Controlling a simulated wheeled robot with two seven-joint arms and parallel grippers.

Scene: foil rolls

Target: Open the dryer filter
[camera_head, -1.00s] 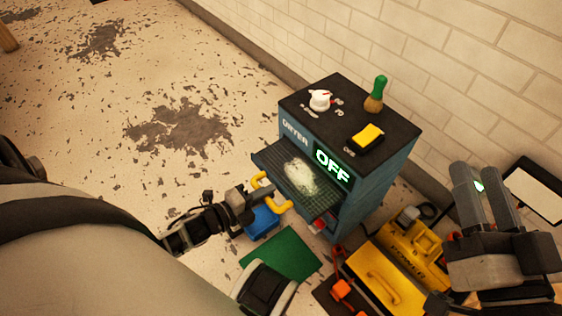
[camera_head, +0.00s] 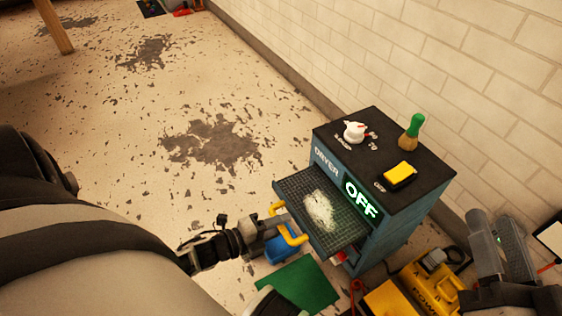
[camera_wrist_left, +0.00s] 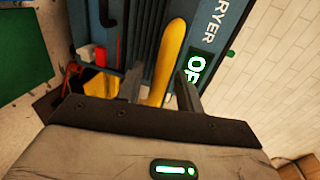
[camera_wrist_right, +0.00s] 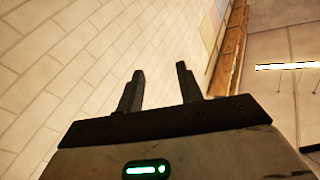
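The blue dryer (camera_head: 395,215) with a black top stands by the wall. Its green display (camera_head: 361,198) reads OFF. The filter tray (camera_head: 345,232), a dark mesh drawer, sticks out of its front with pale lint (camera_head: 320,209) on it. My left gripper (camera_head: 277,225) is at the tray's yellow handle (camera_head: 293,236). In the left wrist view the handle (camera_wrist_left: 168,60) lies between the spread fingers, with a gap showing on one side. My right gripper (camera_head: 500,240) is open and empty right of the dryer; its fingers (camera_wrist_right: 160,85) also show in the right wrist view.
On the dryer top are a white knob (camera_head: 354,131), a green-handled brush (camera_head: 411,133) and a yellow switch (camera_head: 398,174). A green mat (camera_head: 300,284), a blue container (camera_head: 281,249) and yellow equipment (camera_head: 428,287) lie low in front.

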